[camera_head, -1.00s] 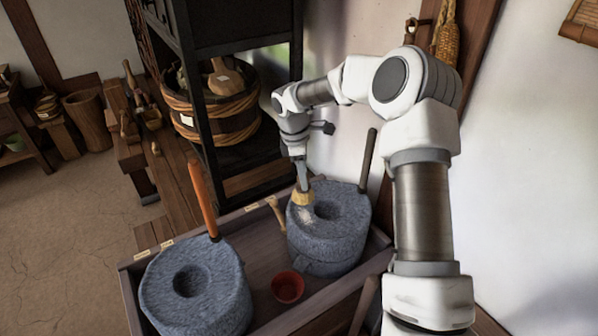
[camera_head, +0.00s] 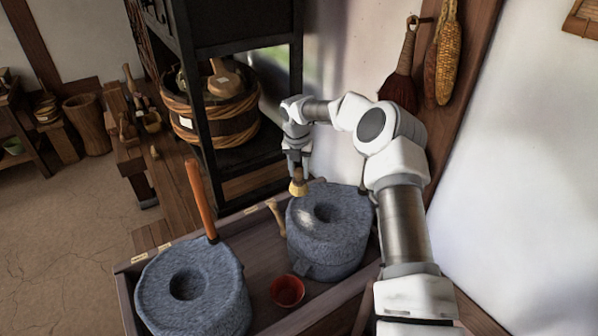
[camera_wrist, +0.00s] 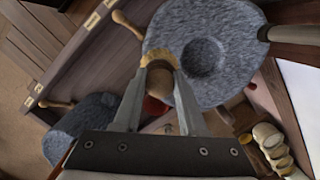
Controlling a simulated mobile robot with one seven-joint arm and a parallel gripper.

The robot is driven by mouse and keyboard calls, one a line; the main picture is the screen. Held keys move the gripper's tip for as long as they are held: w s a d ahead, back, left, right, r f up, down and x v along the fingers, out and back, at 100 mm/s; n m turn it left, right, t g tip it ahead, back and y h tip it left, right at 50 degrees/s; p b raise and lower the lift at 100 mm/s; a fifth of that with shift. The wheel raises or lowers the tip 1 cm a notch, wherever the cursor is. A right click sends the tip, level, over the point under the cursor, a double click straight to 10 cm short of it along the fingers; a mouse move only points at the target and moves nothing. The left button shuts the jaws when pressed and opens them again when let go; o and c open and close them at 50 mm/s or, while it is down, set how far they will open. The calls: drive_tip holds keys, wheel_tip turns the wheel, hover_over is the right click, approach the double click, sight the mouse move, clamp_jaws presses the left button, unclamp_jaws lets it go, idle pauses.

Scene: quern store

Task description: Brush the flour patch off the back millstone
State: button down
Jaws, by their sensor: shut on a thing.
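The back millstone (camera_head: 335,243) is a round blue-grey stone with a central hole. It also shows in the wrist view (camera_wrist: 225,25). My gripper (camera_head: 298,172) is shut on a small brush (camera_head: 298,187) with a wooden handle and pale yellow bristles. In the wrist view the brush (camera_wrist: 160,60) is between the fingers, its bristles over the stone's edge beside the hole. I cannot tell whether the bristles touch the stone.
The front millstone (camera_head: 205,305) with its orange handle (camera_head: 202,200) stands at the left in the same wooden trough (camera_head: 262,262). A red bowl (camera_head: 287,292) sits between the stones. A dark shelf rack (camera_head: 205,120) and the wall stand close behind.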

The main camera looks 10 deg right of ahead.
sight(299, 190)
drive_tip(key=shift+f+b, duration=2.25)
drive_tip(key=shift+f, duration=0.75)
drive_tip(key=shift+f+b, duration=0.4)
drive_tip(key=shift+f, duration=0.7)
drive_tip(key=shift+s+d+r+p, duration=0.1)
drive_tip(key=shift+s+d+p, duration=0.1)
drive_tip(key=shift+s, duration=0.6)
drive_tip(key=shift+s+d+r+p, duration=0.1)
drive_tip(key=shift+s+d+p, duration=0.1)
drive_tip(key=shift+s, duration=0.55)
drive_tip(key=shift+s+d+f+p, duration=0.1)
drive_tip(key=shift+s+d+p, duration=0.15)
drive_tip(key=shift+s, duration=1)
drive_tip(key=shift+s+d+f+p, duration=0.15)
drive_tip(key=shift+s+d+p, duration=0.15)
drive_tip(key=shift+s, duration=1)
drive_tip(key=shift+s+d+f+p, duration=0.1)
drive_tip(key=shift+s+d+p, duration=0.15)
drive_tip(key=shift+s, duration=1)
drive_tip(key=shift+r, duration=0.1)
drive_tip(key=shift+p, duration=0.35)
